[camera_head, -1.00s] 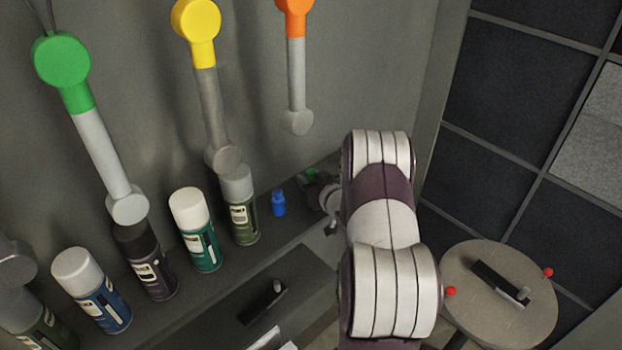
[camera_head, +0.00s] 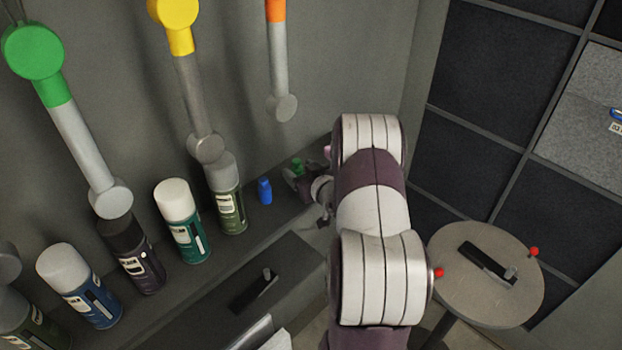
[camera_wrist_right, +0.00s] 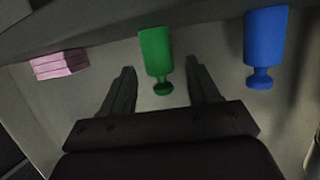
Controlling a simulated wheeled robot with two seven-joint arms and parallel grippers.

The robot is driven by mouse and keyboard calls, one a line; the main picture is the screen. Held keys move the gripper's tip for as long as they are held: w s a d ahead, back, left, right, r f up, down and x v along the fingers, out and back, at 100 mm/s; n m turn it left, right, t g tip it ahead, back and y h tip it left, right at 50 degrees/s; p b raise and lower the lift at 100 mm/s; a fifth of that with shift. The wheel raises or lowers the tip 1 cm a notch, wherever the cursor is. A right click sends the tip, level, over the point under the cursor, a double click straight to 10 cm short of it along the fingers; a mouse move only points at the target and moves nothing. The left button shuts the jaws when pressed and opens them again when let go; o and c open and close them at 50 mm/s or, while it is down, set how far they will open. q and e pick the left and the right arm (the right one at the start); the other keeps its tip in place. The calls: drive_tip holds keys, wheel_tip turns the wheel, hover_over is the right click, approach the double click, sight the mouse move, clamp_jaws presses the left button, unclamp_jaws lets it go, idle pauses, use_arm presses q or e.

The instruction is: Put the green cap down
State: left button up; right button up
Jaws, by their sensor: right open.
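The green cap (camera_wrist_right: 156,58) stands between the two open fingers of my right gripper (camera_wrist_right: 160,85) in the right wrist view, with a gap on both sides of it. In the head view the green cap (camera_head: 297,166) is small and partly hidden by my right gripper (camera_head: 303,178), at the far right end of the shelf. A blue cap (camera_head: 265,190) stands to its left on the shelf; it also shows in the right wrist view (camera_wrist_right: 265,50). My left gripper is not in view.
Several spray cans, such as a teal one (camera_head: 183,222), line the shelf. A pink block (camera_wrist_right: 60,65) lies beside the caps.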

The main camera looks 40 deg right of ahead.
drive_tip(key=b+v, duration=0.1)
drive_tip(key=v, duration=0.9)
drive_tip(key=a+f+n+g+y, duration=0.1)
drive_tip(key=a+f+g, duration=0.2)
drive_tip(key=a+g, duration=0.8)
drive_tip(key=s+a+n+g+y, duration=0.1)
drive_tip(key=s+a+g, duration=0.1)
drive_tip(key=s+a, duration=0.8)
drive_tip(key=a, duration=0.3)
drive_tip(key=shift+a+r+y, duration=0.3)
drive_tip(key=shift+y, duration=0.1)
drive_tip(key=shift+s, duration=0.15)
